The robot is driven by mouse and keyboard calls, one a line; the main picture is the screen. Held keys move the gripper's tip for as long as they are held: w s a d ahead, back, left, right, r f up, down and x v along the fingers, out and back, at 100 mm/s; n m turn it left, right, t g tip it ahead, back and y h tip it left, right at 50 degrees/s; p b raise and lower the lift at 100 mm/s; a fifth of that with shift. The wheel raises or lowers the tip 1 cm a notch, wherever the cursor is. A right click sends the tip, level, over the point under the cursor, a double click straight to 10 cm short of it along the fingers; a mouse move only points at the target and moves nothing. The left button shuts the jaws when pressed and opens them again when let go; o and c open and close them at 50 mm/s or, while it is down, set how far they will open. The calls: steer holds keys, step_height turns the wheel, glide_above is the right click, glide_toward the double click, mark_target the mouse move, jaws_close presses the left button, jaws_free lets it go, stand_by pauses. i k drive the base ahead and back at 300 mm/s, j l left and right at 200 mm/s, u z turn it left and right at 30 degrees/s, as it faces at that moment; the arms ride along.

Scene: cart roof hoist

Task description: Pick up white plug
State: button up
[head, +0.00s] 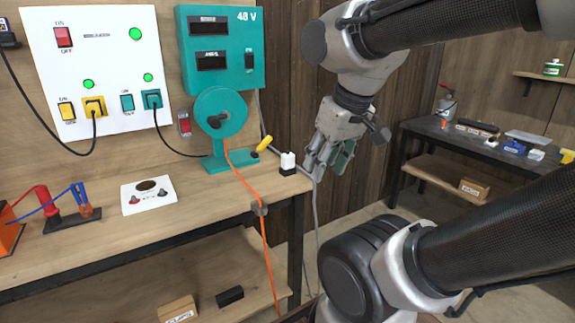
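A small white block on a black base, which looks like the white plug (288,160), stands upright at the right end of the wooden workbench (225,200). A grey cable runs down behind the bench end close to it; I cannot tell whether it joins the plug. My gripper (327,168) hangs just to the right of the plug, pointing down, past the bench's right edge. Its fingers are apart with nothing seen between them, and it appears not to touch the plug.
A yellow-handled piece (264,144) lies close by. A white switch panel (92,65) is on the wall. A dark side table (480,145) holds small items at right.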

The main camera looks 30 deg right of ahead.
mark_target(288, 159)
steer(key=u, duration=11.35)
